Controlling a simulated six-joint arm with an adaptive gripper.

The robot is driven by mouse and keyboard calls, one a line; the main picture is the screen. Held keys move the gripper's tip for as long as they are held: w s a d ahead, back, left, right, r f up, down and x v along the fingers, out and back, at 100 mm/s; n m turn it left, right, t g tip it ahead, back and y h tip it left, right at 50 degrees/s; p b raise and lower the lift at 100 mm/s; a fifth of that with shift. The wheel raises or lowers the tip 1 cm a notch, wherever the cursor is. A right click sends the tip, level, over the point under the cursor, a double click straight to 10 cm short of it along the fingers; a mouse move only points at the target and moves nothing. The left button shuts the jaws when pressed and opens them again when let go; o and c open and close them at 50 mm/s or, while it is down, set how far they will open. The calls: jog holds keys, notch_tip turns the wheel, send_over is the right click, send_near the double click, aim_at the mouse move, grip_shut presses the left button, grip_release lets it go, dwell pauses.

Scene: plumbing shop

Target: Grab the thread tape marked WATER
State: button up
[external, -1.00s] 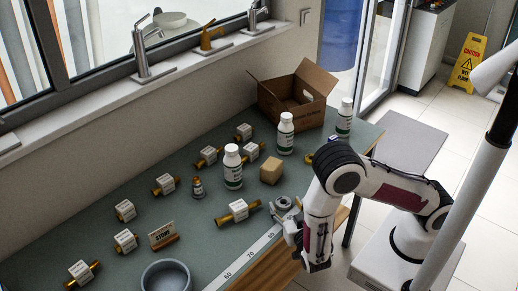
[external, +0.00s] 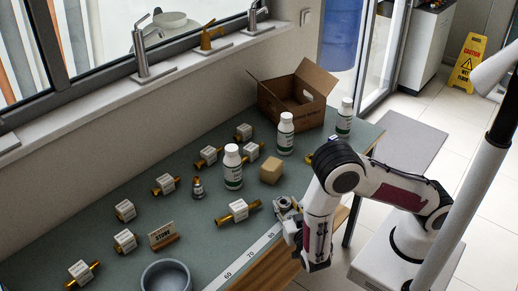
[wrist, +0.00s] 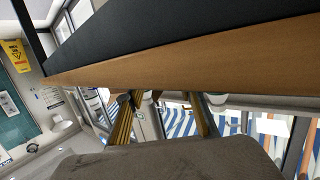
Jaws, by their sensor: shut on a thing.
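My gripper (external: 288,212) is at the front edge of the bench, beside the ruler strip. It is shut on a small round greyish thing (external: 284,203), partly hidden by the fingers. I cannot read any marking on it, so I cannot tell whether it is the WATER thread tape. In the wrist view the two fingers (wrist: 162,104) show below a wood-edged dark surface, and the grip itself is not clear. No label reading WATER is legible in either view.
Brass fittings with white labels, one (external: 239,210) left of my gripper, lie across the bench. White bottles (external: 233,168), a tan block (external: 271,170), an open carton (external: 298,95), a sign (external: 163,236) and a grey bowl (external: 166,277) also stand there. Bare bench lies at centre left.

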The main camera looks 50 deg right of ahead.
aim_at(286, 207)
jog(key=shift+r, duration=0.15)
notch_tip(286, 207, up, 10)
dwell(1.0)
